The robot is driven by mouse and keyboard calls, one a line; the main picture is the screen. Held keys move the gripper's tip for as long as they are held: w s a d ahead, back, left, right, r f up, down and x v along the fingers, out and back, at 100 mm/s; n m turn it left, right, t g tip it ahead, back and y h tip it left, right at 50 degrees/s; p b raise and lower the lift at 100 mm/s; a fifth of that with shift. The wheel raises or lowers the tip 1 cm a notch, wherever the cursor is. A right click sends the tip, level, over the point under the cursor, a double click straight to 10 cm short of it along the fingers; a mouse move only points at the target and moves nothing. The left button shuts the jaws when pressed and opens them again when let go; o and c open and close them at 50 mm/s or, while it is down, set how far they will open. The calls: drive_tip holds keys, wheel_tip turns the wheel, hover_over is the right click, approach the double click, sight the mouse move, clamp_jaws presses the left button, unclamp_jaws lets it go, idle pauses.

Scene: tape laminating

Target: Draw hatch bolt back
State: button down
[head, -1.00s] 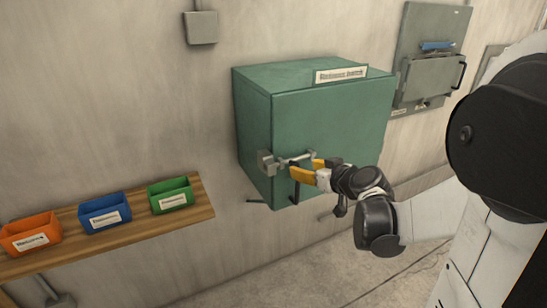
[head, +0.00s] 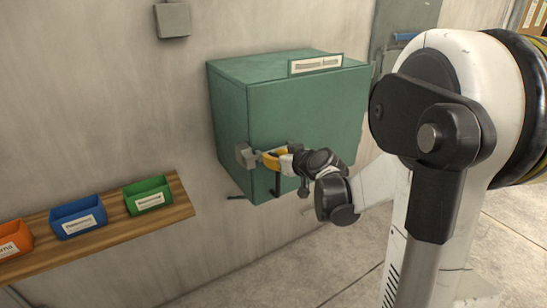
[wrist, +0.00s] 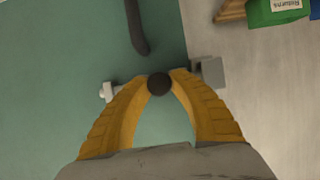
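The green hatch box (head: 310,120) is on the wall in the head view, its front door shut. A grey bracket (head: 245,156) sits at the door's left edge; it also shows in the wrist view (wrist: 210,73). In the wrist view, the yellow fingers of my gripper (wrist: 160,78) close on a dark round bolt knob (wrist: 159,84) from both sides. A pale metal piece (wrist: 107,92) of the bolt shows left of the fingers. In the head view my gripper (head: 264,158) is beside the bracket and hides most of the bolt.
A dark door handle (head: 276,182) hangs just below my gripper, also in the wrist view (wrist: 137,28). A wooden shelf (head: 120,230) at lower left carries orange, blue and green (head: 148,196) bins. A grey wall box (head: 173,20) is above.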

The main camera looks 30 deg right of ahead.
drive_tip(key=shift+d, duration=0.1)
drive_tip(key=d, duration=0.4)
drive_tip(key=c, duration=1.1)
unclamp_jaws()
drive_tip(key=shift+d, duration=0.25)
drive_tip(key=shift+c, duration=0.2)
drive_tip(key=shift+a, duration=0.1)
drive_tip(key=v, duration=1.2)
